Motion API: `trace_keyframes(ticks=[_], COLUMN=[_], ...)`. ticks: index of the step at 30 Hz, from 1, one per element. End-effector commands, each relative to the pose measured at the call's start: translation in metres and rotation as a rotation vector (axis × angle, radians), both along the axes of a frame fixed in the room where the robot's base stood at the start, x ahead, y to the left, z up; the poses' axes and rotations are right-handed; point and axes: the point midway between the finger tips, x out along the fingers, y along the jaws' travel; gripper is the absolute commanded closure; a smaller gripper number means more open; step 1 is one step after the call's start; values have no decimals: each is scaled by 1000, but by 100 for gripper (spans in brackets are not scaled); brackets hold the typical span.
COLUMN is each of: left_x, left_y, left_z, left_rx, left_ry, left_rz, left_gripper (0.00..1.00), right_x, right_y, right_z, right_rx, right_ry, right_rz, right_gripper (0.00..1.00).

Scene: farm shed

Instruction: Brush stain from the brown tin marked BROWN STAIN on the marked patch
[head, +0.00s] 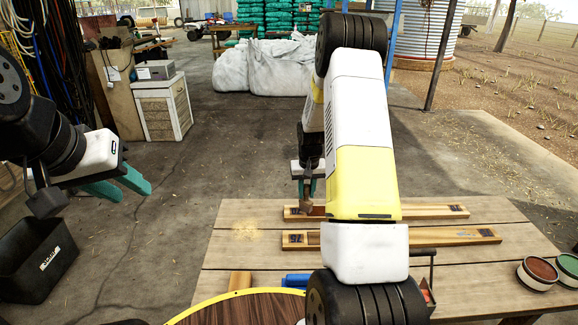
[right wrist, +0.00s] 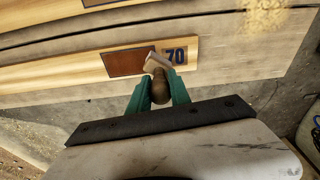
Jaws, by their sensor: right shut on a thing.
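My right gripper (head: 307,186) is shut on a brush, over the left end of the far board (head: 425,212). In the right wrist view the brush's wooden handle (right wrist: 160,88) is between the teal fingers. Its pale head (right wrist: 156,62) is at the right end of a brown patch (right wrist: 126,62), beside a blue "70"; I cannot tell if it touches. A tin with reddish-brown contents (head: 538,271) stands at the table's right; its label is unreadable. My left gripper (head: 120,187) is open and empty, left of the table.
A green tin (head: 569,265) stands beside the brown one. A second board (head: 460,236) lies nearer. Sawdust (head: 248,229) lies left of the boards. A wood block (head: 240,281) and a blue item (head: 296,280) are near the front. A black crate (head: 38,262) stands left.

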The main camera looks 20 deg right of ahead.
Motion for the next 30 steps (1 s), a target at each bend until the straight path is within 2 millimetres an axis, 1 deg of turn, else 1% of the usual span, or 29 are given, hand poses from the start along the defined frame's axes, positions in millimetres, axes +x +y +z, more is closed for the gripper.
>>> trace_keyframes(ticks=[1,19,24,30], left_x=[0,0,0,0], left_y=[0,0,0,0], left_z=[0,0,0,0], left_rx=[1,1,1,1], left_ry=[0,0,0,0], left_rz=[-1,-1,-1,-1], left_gripper=[64,64,64,64], right_x=[1,0,-1,-1], right_y=[-1,1,2,1], right_z=[16,68,75,75], right_rx=[-2,-1,0,0], right_ry=[-7,-4,-2,-2], right_rz=[-2,0,0,0], right_gripper=[100,100,100,100])
